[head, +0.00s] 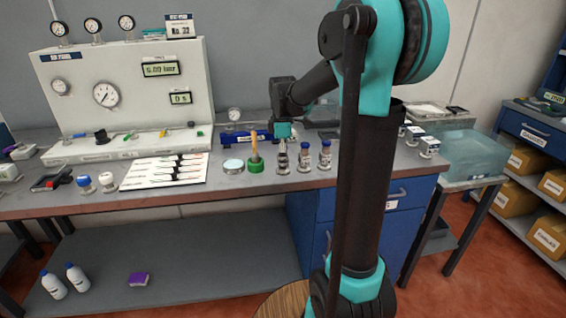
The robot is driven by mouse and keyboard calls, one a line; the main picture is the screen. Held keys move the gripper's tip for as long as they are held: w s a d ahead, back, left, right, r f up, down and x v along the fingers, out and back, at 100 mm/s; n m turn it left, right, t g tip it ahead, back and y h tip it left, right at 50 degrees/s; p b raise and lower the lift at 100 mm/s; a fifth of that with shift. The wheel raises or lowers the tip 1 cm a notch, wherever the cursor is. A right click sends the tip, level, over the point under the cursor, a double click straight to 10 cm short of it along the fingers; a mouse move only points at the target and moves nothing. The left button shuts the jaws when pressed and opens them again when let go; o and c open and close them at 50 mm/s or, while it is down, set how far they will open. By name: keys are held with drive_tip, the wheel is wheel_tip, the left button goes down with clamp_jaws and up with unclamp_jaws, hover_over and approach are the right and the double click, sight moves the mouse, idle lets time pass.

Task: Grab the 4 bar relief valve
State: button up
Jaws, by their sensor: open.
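Small upright valve-like parts stand in a row near the table's front edge. One silver-brown part (283,160) is at the left, and two with blue tops (304,158) (325,156) stand to its right. Their labels are too small to read, so I cannot tell which is the 4 bar relief valve. My gripper (282,142) points down directly over the silver-brown part. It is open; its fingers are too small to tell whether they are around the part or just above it.
A green-based part with a wooden handle (255,158) and a round tin (232,166) stand close left. A blue box (237,139) lies behind. More small parts (429,147) stand at the table's right end. A gauge panel (130,90) fills the back left.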

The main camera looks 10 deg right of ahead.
clamp_jaws()
idle(0.4)
drive_tip(key=shift+r, duration=0.15)
